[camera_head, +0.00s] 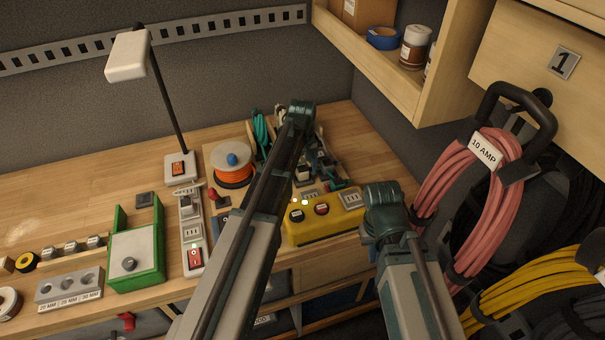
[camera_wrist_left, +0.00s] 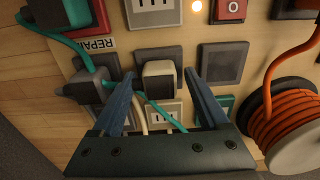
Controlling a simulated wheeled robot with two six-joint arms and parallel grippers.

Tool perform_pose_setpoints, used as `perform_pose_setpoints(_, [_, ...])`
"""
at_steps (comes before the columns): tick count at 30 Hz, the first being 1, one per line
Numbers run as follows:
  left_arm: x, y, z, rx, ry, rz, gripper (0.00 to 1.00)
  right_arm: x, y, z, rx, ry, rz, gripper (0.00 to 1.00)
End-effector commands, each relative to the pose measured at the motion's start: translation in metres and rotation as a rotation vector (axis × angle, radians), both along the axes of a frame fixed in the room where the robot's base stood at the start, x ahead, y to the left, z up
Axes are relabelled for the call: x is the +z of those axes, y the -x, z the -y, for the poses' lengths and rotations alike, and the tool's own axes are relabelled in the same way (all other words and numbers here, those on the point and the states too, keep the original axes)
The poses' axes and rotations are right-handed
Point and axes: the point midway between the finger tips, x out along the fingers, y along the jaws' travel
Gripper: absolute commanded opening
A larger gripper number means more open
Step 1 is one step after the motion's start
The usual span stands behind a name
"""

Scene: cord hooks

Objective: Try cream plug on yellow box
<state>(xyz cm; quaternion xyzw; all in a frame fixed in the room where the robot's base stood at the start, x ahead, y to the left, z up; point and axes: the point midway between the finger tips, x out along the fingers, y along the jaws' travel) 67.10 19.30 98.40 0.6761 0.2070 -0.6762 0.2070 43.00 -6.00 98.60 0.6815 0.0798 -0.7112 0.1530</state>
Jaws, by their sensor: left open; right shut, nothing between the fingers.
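The cream plug (camera_wrist_left: 158,84) stands on the socket board between the open fingers of my left gripper (camera_wrist_left: 160,76) in the left wrist view. A gap shows on each side of the plug, and its cream cord runs back under the gripper. In the head view the plug is small and partly hidden by my left arm.
An orange cord reel (camera_head: 234,172) stands left of the board. A green box (camera_head: 136,252) and a power strip (camera_head: 192,235) are further left. Pink cord coils (camera_head: 450,180) hang at the right.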

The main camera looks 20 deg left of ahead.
Motion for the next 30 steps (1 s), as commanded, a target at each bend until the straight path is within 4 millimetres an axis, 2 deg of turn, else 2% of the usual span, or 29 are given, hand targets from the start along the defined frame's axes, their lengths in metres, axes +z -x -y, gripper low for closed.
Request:
perform_pose_setpoints(6, [0.0000, 0.0000, 0.0000, 0.000, 0.000, 0.000, 0.76, 0.0000, 0.0000, 0.0000, 0.000, 0.000, 0.000, 0.00])
perform_pose_setpoints(18, [0.0000, -0.0001, 0.0001, 0.000, 0.000, 0.000, 0.04, 0.0000, 0.0000, 0.0000, 0.000, 0.000, 0.000, 0.00])
perform_pose_setpoints(19, [0.0000, -0.0001, 0.0001, 0.000, 0.000, 0.000, 0.00, 0.0000, 0.0000, 0.0000, 0.000, 0.000, 0.000, 0.00])
perform_pose_setpoints(30, [0.0010, -0.0001, 0.0001, 0.000, 0.000, 0.000, 0.00, 0.0010, 0.0000, 0.0000, 0.000, 0.000, 0.000, 0.00])
